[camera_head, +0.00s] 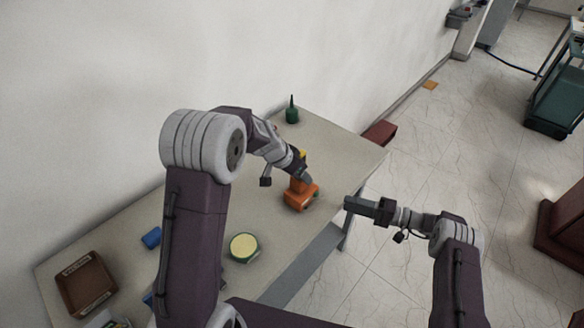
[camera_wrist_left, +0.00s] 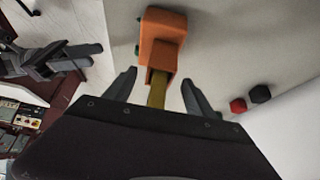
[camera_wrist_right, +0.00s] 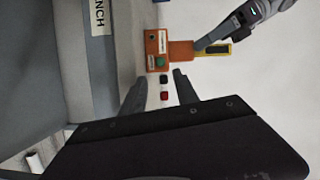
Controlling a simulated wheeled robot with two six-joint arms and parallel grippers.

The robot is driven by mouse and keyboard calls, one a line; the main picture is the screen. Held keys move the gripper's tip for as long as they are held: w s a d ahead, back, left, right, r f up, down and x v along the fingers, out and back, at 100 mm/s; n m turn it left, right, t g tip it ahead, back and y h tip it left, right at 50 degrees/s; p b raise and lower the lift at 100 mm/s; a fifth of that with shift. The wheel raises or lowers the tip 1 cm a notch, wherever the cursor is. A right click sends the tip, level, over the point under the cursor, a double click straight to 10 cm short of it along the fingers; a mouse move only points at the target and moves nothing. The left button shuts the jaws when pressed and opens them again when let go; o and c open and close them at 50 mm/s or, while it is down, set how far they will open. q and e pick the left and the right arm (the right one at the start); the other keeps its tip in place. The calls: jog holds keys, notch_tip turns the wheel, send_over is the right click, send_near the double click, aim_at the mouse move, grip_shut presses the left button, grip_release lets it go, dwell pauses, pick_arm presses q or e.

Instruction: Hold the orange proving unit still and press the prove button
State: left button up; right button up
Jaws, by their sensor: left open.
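The orange proving unit (camera_head: 300,195) stands on the table near its right edge. It also shows in the left wrist view (camera_wrist_left: 160,42) and the right wrist view (camera_wrist_right: 155,40). A green button (camera_wrist_right: 160,61) is on its face. A yellow bar (camera_wrist_left: 157,92) runs from the unit between the fingers of my left gripper (camera_wrist_left: 158,90), which is open around it, with gaps on both sides. My right gripper (camera_head: 350,203) is off the table's right edge, apart from the unit. In the right wrist view it (camera_wrist_right: 158,92) is open and empty, with the unit beyond the fingertips.
A red piece (camera_wrist_right: 164,80) and a black piece (camera_wrist_right: 164,96) show near the unit. The table (camera_head: 200,215) also holds a green bottle (camera_head: 292,112), a yellow-topped round item (camera_head: 244,246), a blue item (camera_head: 152,238) and a brown tray (camera_head: 86,283). A wall runs behind.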

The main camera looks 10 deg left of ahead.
pick_arm(q)
jog(key=shift+w+d+f, duration=0.1)
jog(key=shift+w+f, duration=0.05)
jog(key=shift+f, duration=0.25)
pick_arm(e)
jog(key=shift+s, duration=0.1)
pick_arm(q)
grip_shut()
pick_arm(e)
grip_shut()
dwell(1.3)
